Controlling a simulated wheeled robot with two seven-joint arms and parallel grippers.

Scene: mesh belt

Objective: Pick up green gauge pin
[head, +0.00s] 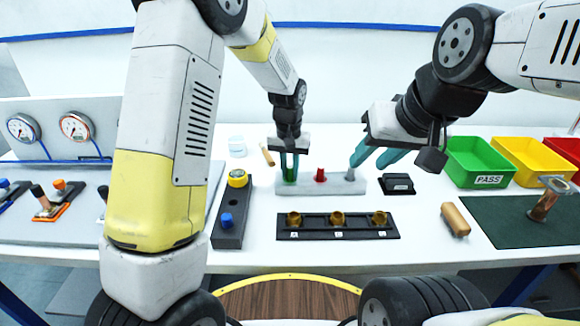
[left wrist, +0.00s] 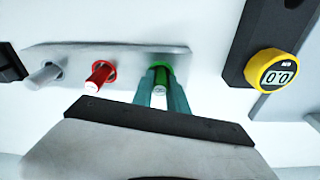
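The green gauge pin (left wrist: 161,76) stands in the right-hand hole of a grey pin block in the left wrist view. In the head view the green pin (head: 289,174) is at the block's left end, mostly hidden by the fingers. My left gripper (head: 289,172) points down over it. Its teal fingers (left wrist: 160,95) lie close along both sides of the pin, with no clear gap. The pin is still seated in the block (head: 336,187). My right gripper (head: 376,158) is open and empty near the block's right end, its fingers beside the grey pin (head: 350,174).
A red pin (head: 320,175) stands mid-block. A dark tray with brass rings (head: 337,236) lies in front. A black holder with a yellow gauge (head: 238,179) is at left. A black box (head: 397,184), wooden cylinder (head: 455,220) and green bin (head: 481,159) are at right.

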